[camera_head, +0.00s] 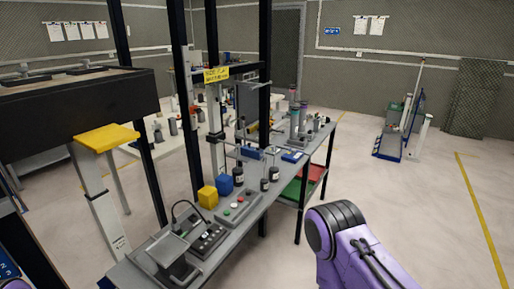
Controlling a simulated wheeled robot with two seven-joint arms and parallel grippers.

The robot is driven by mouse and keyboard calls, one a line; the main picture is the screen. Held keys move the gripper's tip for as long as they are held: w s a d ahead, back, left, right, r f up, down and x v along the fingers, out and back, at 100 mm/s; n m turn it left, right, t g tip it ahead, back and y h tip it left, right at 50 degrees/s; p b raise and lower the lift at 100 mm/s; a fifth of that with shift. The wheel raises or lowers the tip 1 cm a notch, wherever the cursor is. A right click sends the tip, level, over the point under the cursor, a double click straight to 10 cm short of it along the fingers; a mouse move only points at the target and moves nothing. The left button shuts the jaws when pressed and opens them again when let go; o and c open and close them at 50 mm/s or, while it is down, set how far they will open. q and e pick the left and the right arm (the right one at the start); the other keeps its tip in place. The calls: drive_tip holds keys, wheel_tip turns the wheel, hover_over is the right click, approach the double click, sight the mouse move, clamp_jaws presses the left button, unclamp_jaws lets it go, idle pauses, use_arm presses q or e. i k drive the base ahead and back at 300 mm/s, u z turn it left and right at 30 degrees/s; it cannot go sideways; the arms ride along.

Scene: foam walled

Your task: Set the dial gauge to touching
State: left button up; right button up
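I cannot make out the dial gauge for certain. A grey workbench (283,192) runs from the lower left toward the middle. A small stand with a thin horizontal arm (245,153) is on its middle part, but it is too small to tell whether it carries a gauge or touches anything. A purple link of my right arm fills the lower right, to the right of the bench and apart from it. Neither of my grippers shows in the head view.
A yellow block (208,197), a blue block (225,185), dark bottles and a button box (237,209) crowd the bench. Black posts (265,70) rise through the scene. A blue trolley (389,145) stands far right.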

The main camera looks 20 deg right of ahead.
sight(247, 150)
drive_tip(key=u, duration=0.1)
drive_tip(key=k, duration=0.1)
drive_tip(key=z, duration=1.75)
drive_tip(key=i, duration=3.15)
drive_tip(key=u, duration=3.35)
